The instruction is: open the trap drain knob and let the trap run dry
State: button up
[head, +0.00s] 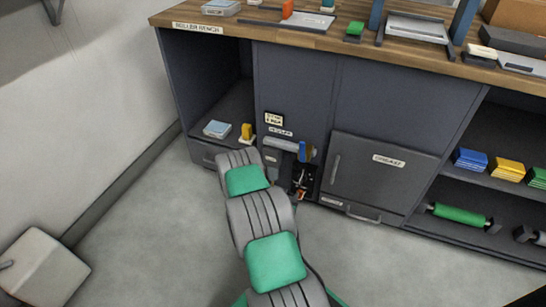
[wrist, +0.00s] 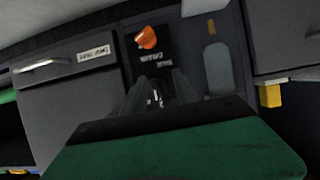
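An orange knob (wrist: 147,37) sits on a dark panel in the wrist view, with a white-lettered label (wrist: 153,56) beside it that appears upside down and seems to read trap drain. My gripper (wrist: 158,84) points at this panel with its two dark fingers apart, and the knob lies beyond the fingertips, not between them. A small pale shape shows between the fingers; I cannot tell what it is. In the head view my arm reaches to the cabinet front, and the knob cannot be made out clearly in the dark recess (head: 302,184).
A blue part (head: 305,152) stands out from the cabinet above the recess. A labelled door (head: 380,175) is to its right. A yellow block (head: 247,132) sits in the open bay on the left. An open shelf at right holds a green roller (head: 459,215).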

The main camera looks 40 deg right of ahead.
jog(key=w+a+r+p, duration=0.1)
jog(key=w+r+p, duration=0.2)
jog(key=r, duration=0.6)
jog(key=w+a+r+g+y+p, duration=0.1)
jog(key=w+a+r+p, duration=0.1)
jog(key=r, duration=0.6)
jog(key=shift+w+a+r+y+p, duration=0.25)
jog(key=shift+w+r+p, duration=0.2)
jog(key=shift+p, duration=0.55)
